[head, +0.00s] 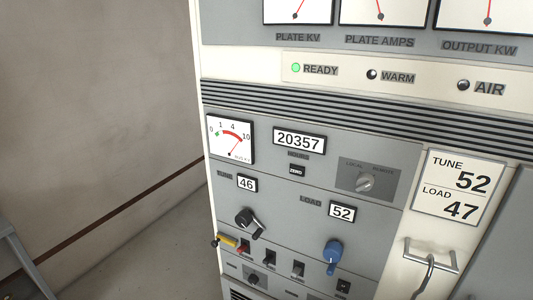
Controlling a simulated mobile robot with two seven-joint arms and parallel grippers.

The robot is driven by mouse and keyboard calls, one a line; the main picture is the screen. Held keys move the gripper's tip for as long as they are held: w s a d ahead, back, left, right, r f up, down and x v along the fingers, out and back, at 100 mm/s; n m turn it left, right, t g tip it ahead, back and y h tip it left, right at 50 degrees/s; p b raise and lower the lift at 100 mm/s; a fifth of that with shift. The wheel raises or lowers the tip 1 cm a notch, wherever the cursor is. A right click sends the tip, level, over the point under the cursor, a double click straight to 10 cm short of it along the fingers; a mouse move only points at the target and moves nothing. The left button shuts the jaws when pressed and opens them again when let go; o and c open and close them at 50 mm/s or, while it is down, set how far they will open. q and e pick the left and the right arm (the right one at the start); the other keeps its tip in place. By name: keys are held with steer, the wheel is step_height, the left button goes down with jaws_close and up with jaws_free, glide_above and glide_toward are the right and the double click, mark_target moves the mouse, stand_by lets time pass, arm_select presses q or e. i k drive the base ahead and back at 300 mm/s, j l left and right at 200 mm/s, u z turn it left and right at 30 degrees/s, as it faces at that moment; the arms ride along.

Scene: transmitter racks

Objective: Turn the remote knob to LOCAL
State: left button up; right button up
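The remote knob (365,183) is a small silver-grey rotary knob. It sits on a darker grey plate (350,188) in the right half of the control panel. The plate has the label LOCAL at the upper left of the knob and REMOTE at the upper right. The knob is too small for me to tell for sure which label it points to. Neither of my grippers is in view, and nothing touches the knob.
Left of the knob are an hours counter (299,140) and a meter (231,139). Below are a black crank (248,220), a blue knob (333,254) and several toggle switches. A metal handle (431,252) with a hook sticks out at the lower right. Floor shows left of the rack.

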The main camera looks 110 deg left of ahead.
mark_target(365, 181)
steer(key=u, duration=3.45)
steer(key=j, duration=0.35)
steer(key=z, duration=0.05)
